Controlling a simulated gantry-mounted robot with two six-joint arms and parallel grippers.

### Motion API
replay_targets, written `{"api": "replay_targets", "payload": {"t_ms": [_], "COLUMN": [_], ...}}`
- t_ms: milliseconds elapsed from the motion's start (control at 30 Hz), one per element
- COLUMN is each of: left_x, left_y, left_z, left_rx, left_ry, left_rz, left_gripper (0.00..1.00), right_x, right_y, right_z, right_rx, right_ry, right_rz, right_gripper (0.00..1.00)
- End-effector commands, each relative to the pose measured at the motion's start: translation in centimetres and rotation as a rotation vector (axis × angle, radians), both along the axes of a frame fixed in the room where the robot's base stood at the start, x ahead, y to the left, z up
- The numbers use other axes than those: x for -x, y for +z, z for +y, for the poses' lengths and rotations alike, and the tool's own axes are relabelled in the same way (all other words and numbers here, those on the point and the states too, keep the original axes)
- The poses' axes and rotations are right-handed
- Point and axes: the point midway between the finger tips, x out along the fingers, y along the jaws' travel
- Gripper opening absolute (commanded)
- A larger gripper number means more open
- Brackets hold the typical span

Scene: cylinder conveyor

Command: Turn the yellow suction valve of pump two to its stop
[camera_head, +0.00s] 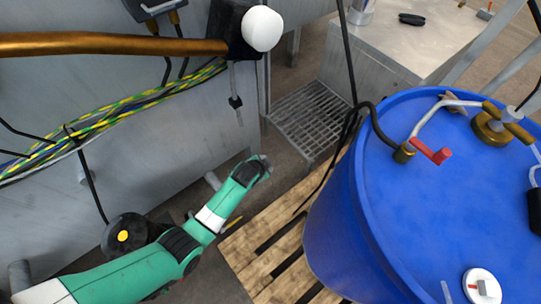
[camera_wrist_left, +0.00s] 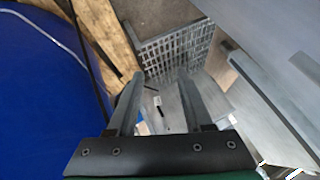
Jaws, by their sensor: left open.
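My left gripper (camera_head: 262,166) is at the end of the green arm, in the gap between the grey metal wall and the blue drum. Its jaws are open and empty in the left wrist view (camera_wrist_left: 158,82), with bare space between the fingers. A thin yellow bar (camera_head: 231,224) shows low beside my left forearm, mostly hidden; I cannot tell whether it is the yellow suction valve. No valve shows between the fingers in the wrist view. My right gripper is not in view.
The blue drum (camera_head: 335,215) stands on a wooden pallet (camera_head: 243,250); it also fills the left of the wrist view (camera_wrist_left: 45,110). A red lever (camera_head: 430,152) and brass fitting (camera_head: 488,128) are on its lid. A metal grate (camera_head: 308,115) lies behind. Cables (camera_head: 120,113) run along the wall.

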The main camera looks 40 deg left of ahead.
Motion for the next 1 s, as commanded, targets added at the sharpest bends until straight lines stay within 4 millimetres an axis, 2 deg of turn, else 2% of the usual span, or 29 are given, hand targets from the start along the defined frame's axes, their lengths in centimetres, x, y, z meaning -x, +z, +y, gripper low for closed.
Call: {"api": "replay_targets", "payload": {"t_ms": [100,233,867,933,1000], "left_x": [-1.2,-1.8,-2.0,-2.8,-4.3], "left_y": [1.7,2.7,3.1,4.2,6.6], "left_z": [-0.2,-0.4,-0.5,-1.0,-1.5], "left_rx": [0.000,-0.001,0.000,-0.001,-0.004], "left_ry": [-0.004,-0.007,-0.010,-0.020,-0.030], "left_rz": [-0.038,-0.059,-0.066,-0.080,-0.120], "left_gripper": [0.51,0.51,0.51,0.51,0.51], "right_x": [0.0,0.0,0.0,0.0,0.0], "right_y": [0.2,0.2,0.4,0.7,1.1], "right_z": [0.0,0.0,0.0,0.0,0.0], "right_rx": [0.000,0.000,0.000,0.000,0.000], "right_ry": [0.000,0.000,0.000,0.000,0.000], "right_rz": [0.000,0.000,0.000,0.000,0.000], "right_gripper": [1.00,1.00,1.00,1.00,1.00]}}
